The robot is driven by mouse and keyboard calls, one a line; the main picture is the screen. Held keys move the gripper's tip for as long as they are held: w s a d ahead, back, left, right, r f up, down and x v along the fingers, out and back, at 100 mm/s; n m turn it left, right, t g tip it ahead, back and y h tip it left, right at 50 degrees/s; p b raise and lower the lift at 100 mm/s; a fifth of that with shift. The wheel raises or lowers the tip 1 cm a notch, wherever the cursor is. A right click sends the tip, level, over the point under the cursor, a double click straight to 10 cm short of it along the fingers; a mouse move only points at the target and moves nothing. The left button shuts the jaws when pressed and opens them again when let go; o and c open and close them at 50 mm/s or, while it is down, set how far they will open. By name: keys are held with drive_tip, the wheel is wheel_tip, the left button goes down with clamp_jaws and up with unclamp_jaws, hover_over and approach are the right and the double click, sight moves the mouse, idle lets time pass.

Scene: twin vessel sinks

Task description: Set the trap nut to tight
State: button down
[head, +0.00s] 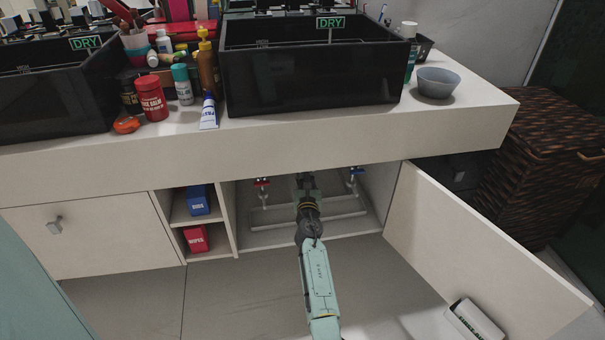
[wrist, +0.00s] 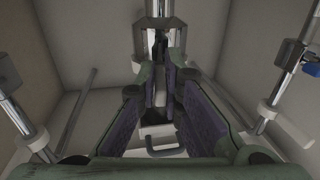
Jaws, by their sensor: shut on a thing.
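My gripper (head: 306,183) reaches into the open cabinet under the right-hand sink. In the wrist view, my gripper (wrist: 161,68) has its purple-padded fingers closed in around the drain fitting below an upright chrome pipe (wrist: 160,8). It is shut on what appears to be the trap nut. The nut is mostly hidden between the fingers, and I cannot tell how tight it is. In the head view my arm and gripper cover the trap.
A red-handled valve (head: 262,183) is left of my gripper and a blue-handled valve (head: 354,174) is right. The cabinet door (head: 480,235) stands open to the right. Open shelves with a blue box (head: 198,200) and a red box (head: 195,239) are left of the opening.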

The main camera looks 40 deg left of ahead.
drive_tip(key=shift+w+d+n+g+y+p, duration=0.2)
drive_tip(key=shift+w+d+n+g+y, duration=0.05)
drive_tip(key=shift+n+g+y, duration=0.25)
drive_tip(key=shift+w+d+n+g+y+p, duration=0.2)
drive_tip(key=shift+n+g+y, duration=0.2)
drive_tip(key=shift+y, duration=0.2)
drive_tip(key=c, duration=1.7)
unclamp_jaws()
drive_tip(key=shift+s+a, duration=0.1)
